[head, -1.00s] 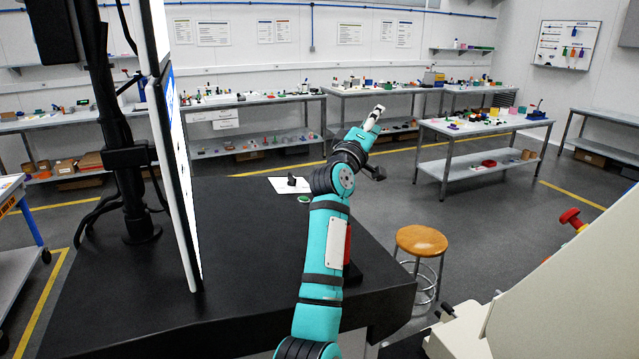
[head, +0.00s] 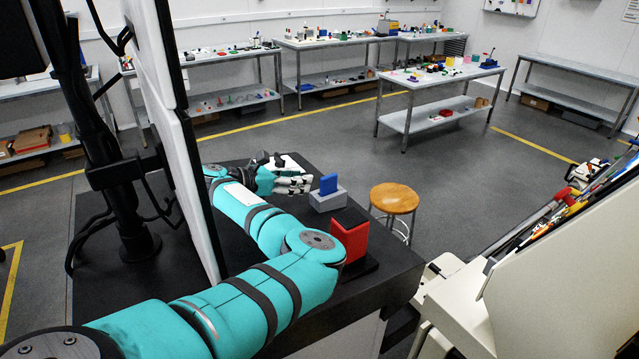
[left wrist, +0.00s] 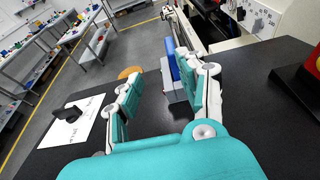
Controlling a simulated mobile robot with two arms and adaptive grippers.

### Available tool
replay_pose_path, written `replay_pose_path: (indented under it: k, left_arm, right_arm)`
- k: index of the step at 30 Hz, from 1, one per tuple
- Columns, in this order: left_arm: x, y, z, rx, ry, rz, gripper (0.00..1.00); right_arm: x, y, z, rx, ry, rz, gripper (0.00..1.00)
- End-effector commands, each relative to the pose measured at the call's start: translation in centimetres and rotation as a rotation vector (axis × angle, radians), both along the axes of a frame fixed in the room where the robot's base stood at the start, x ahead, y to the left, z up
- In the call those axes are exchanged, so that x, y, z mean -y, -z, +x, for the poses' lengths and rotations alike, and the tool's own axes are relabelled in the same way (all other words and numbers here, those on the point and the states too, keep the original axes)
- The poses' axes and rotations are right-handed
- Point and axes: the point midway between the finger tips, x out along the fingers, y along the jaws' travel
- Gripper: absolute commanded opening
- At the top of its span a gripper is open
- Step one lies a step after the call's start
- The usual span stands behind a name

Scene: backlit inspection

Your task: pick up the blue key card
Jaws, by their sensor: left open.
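The blue key card (head: 329,184) stands upright in a grey block (head: 328,200) on the black bench top. My left gripper (head: 302,184) is open and empty, just left of the card and apart from it in the head view. In the left wrist view the open fingers (left wrist: 165,78) point towards the blue card (left wrist: 173,60) and its grey block (left wrist: 176,90). There the card shows in the gap, closer to the right finger, which hides part of it. My right gripper is in neither view.
A red holder (head: 350,236) on a black base stands near my left forearm. A tall white panel (head: 193,150) rises left of the arm. A white sheet (left wrist: 82,122) with a small black object (left wrist: 67,113) lies on the bench. A stool (head: 394,197) stands beyond the edge.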

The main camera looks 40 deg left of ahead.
Motion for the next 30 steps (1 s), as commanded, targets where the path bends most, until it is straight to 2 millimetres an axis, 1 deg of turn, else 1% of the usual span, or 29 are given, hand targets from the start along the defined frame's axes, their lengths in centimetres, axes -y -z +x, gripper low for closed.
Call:
replay_pose_path:
  k: [1,7,12,15,18,22,25,30]
  left_arm:
    - [0.6,0.0,0.4,-0.002,0.011,-0.016,0.4]
    - [1.6,0.5,2.2,-0.003,0.011,-0.016,0.4]
    - [3.1,0.8,4.2,-0.003,0.011,-0.016,0.4]
    - [3.4,1.6,5.3,-0.003,0.009,-0.013,0.4]
    - [3.6,1.9,5.9,-0.003,0.007,-0.011,0.4]
    - [3.6,2.1,6.0,-0.003,0.004,-0.009,0.4]
    - [3.6,2.1,6.0,-0.002,0.005,-0.01,0.4]
    - [3.6,2.1,5.9,-0.002,0.005,-0.01,0.18]
  right_arm:
    - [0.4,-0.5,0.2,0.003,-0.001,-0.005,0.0]
    - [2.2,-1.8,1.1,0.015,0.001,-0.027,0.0]
    - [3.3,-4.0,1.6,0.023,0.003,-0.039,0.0]
    - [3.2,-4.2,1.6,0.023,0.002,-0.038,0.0]
    - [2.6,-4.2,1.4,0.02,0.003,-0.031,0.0]
    - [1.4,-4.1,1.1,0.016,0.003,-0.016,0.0]
    - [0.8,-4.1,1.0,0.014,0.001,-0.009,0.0]
    - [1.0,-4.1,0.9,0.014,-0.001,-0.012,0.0]
